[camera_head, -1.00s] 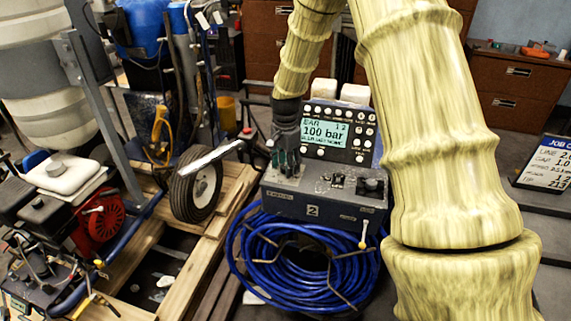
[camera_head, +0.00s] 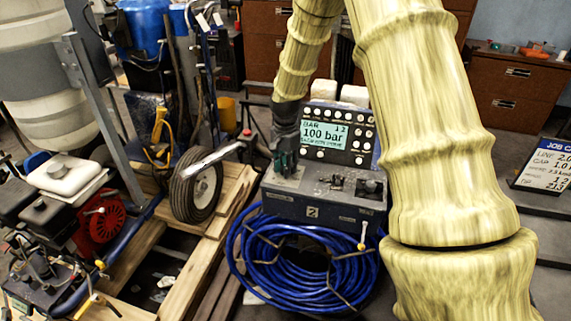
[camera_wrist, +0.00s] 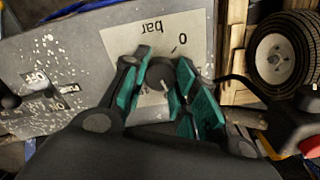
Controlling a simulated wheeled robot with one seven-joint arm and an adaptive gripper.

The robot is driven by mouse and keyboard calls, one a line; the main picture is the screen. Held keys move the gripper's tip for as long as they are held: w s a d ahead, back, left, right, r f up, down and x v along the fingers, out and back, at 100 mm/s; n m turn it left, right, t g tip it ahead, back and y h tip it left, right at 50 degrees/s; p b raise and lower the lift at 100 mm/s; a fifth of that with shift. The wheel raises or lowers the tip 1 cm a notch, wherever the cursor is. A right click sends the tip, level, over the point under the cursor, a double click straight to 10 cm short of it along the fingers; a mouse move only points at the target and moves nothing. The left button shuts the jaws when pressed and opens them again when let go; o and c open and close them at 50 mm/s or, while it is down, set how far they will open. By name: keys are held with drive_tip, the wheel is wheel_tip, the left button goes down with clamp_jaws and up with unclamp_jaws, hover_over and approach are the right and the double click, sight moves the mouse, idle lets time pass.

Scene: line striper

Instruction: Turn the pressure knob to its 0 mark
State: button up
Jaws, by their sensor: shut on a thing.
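The pressure knob (camera_wrist: 161,74) is a dark round knob on a pale label plate (camera_wrist: 120,42) marked "bar" and "0" in the wrist view. The label reads upside down there. My gripper (camera_wrist: 163,82) has its green fingers on either side of the knob and is shut on it. In the head view my gripper (camera_head: 285,163) points down onto the left end of the grey control box (camera_head: 335,207), and it hides the knob. The display (camera_head: 325,134) behind reads "100 bar". The knob's pointer direction is hard to make out.
A black knob (camera_head: 369,188) and small switches sit further right on the box top. A coiled blue hose (camera_head: 255,262) lies below the box. A wheel (camera_head: 197,190) and the striper's handle bar (camera_head: 212,156) stand close to the left.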

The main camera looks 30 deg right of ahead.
drive_tip(key=n+p, duration=0.4)
drive_tip(key=n, duration=0.1)
drive_tip(key=shift+r, duration=0.25)
drive_tip(key=n+p, duration=0.4)
drive_tip(key=n, duration=0.2)
drive_tip(key=n+p, duration=0.2)
drive_tip(key=n, duration=0.4)
drive_tip(key=shift+f+n+p, duration=0.1)
drive_tip(key=shift+n+p, duration=0.25)
drive_tip(key=shift+n, duration=0.05)
drive_tip(key=shift+c, duration=0.2)
drive_tip(key=n+p, duration=0.1)
drive_tip(key=n, duration=0.4)
drive_tip(key=shift+f+n+p, duration=0.1)
drive_tip(key=shift+n+p, duration=0.2)
drive_tip(key=shift+p, duration=0.05)
drive_tip(key=o, duration=1.1)
drive_tip(key=shift+c, duration=0.2)
wheel_tip(320, 180, up, 12)
